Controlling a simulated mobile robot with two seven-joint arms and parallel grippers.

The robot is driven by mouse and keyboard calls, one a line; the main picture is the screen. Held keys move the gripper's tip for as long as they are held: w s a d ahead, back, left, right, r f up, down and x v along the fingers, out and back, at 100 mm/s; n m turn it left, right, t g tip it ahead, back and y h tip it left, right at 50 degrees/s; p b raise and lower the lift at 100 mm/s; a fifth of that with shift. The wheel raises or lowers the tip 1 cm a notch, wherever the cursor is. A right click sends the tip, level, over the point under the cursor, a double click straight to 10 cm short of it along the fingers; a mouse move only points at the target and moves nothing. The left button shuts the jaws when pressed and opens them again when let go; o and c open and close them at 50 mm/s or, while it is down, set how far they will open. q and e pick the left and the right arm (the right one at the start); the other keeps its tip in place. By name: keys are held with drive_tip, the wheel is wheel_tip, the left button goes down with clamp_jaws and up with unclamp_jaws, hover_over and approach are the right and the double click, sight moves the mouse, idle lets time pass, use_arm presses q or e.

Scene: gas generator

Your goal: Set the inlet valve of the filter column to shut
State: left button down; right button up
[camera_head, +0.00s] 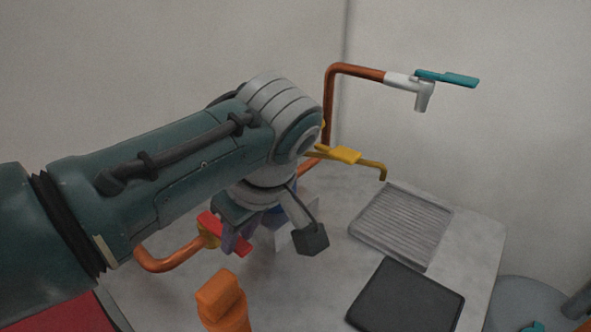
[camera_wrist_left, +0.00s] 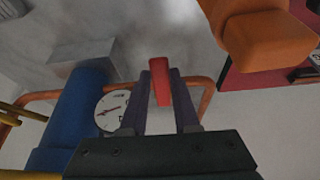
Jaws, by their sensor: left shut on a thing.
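A red valve handle (camera_head: 217,227) sits on a brass body at the end of a copper pipe (camera_head: 165,262), left of the table's middle. My left gripper (camera_head: 236,240) reaches down over it, with its purple fingers shut on the handle. In the left wrist view the red handle (camera_wrist_left: 160,82) stands between the two fingers (camera_wrist_left: 160,88). A blue cylinder (camera_wrist_left: 75,118), perhaps the filter column, stands beside them with a round white dial gauge (camera_wrist_left: 112,108). In the head view my arm hides most of the cylinder and part of the valve. My right gripper is not in view.
A yellow-handled tap (camera_head: 345,155) and a higher teal-handled tap (camera_head: 445,78) stand behind. A ribbed grey tray (camera_head: 395,227) and a black plate (camera_head: 405,300) lie at right. An orange object (camera_head: 222,300) stands in front, close to the gripper.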

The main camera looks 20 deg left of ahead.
use_arm(q)
drive_tip(key=shift+w+f, duration=0.1)
idle(0.5)
drive_tip(key=c, duration=0.6)
unclamp_jaws()
drive_tip(key=shift+c, duration=0.2)
drive_tip(key=p+v, duration=0.2)
drive_tip(key=v, duration=0.8)
